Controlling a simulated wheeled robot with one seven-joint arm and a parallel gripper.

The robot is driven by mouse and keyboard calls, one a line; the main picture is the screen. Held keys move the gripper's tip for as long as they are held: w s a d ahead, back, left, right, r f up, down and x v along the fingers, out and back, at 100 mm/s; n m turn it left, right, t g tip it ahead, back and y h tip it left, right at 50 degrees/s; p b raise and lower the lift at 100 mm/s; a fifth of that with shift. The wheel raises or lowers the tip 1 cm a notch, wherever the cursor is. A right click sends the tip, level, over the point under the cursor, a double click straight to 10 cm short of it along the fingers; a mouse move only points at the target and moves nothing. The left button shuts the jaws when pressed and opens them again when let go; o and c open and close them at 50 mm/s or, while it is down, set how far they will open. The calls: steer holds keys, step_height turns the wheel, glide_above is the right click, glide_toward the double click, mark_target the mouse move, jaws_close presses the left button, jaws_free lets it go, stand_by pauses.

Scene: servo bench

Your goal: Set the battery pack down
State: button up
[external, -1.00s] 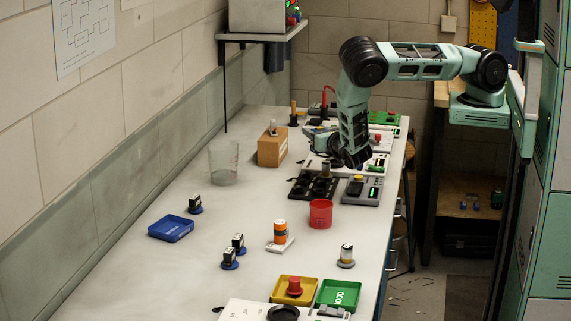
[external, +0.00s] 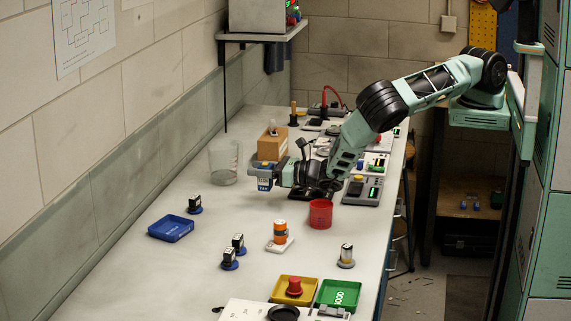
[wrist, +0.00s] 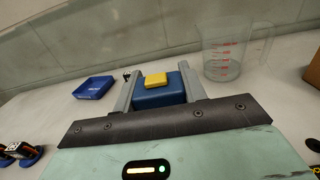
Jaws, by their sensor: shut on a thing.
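The battery pack (wrist: 160,92) is a blue block with a yellow top, held between the two grey fingers of my gripper (wrist: 158,88) in the wrist view. In the external view the battery pack (external: 264,181) shows at the tip of my gripper (external: 268,175), in front of the cardboard box. My gripper is shut on it, and the arm reaches low across the bench from the right. I cannot tell whether the pack touches the bench top (external: 200,262).
A clear measuring jug (external: 223,163) and a cardboard box (external: 272,147) stand behind the pack. A blue tray (external: 171,228) lies to the left, with small servos on blue bases nearby. A red cup (external: 320,214) stands to the right. Bare bench lies between pack and tray.

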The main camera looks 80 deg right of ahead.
mark_target(260, 184)
steer(key=shift+f+p, duration=0.45)
steer(key=shift+f, duration=1.9)
steer(key=shift+f, duration=0.15)
steer(key=o, duration=1)
